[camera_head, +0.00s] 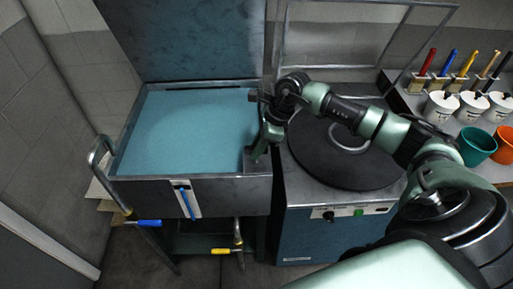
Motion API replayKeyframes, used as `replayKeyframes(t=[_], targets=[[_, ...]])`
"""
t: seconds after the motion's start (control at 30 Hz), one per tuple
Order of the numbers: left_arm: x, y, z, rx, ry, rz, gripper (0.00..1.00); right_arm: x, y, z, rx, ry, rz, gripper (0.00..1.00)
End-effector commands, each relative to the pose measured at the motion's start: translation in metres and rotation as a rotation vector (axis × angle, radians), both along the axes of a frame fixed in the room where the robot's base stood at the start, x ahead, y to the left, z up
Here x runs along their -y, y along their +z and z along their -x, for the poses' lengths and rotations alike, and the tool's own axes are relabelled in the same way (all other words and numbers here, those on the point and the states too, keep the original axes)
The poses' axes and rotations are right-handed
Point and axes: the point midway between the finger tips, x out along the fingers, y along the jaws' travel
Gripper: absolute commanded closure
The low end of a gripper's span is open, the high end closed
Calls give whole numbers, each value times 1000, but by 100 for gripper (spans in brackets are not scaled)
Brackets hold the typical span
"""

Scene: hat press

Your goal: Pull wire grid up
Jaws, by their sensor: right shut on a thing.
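My right gripper (256,152) reaches down at the front right corner of the open metal tank (215,185), beside its right rim. It is shut on a grey part there. The part is small and partly hidden by the fingers, so I cannot tell whether it belongs to the wire grid. The tank has a flat blue surface (185,130) inside, and no grid shows clearly on it. A thin grey frame with a see-through panel (350,45) stands upright behind the round dark press plate (325,158). My left gripper is not in view.
The tank's blue lid (185,40) stands open at the back. A blue-handled lever (142,222) and a yellow-handled valve (221,251) are at its front. Brushes, white cups (440,107) and a teal cup (476,145) stand on the right shelf.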

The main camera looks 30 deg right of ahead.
Motion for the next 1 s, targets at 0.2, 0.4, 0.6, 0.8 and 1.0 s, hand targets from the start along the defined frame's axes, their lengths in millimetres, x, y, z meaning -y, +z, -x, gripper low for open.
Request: replayKeyframes(t=[0.2, 0.4, 0.6, 0.8, 1.0], targets=[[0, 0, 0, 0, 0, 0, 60, 0, 1, -1, 3, -1, -2, 100], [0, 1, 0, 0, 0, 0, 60, 0, 3, -1, 4, -1, -1, 100], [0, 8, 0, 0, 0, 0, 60, 0, 24, -2, 7, -1, -3, 100], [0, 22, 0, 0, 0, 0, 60, 0, 68, -2, 9, -1, 0, 100], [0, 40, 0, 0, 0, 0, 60, 0, 122, -2, 10, -1, -1, 100]])
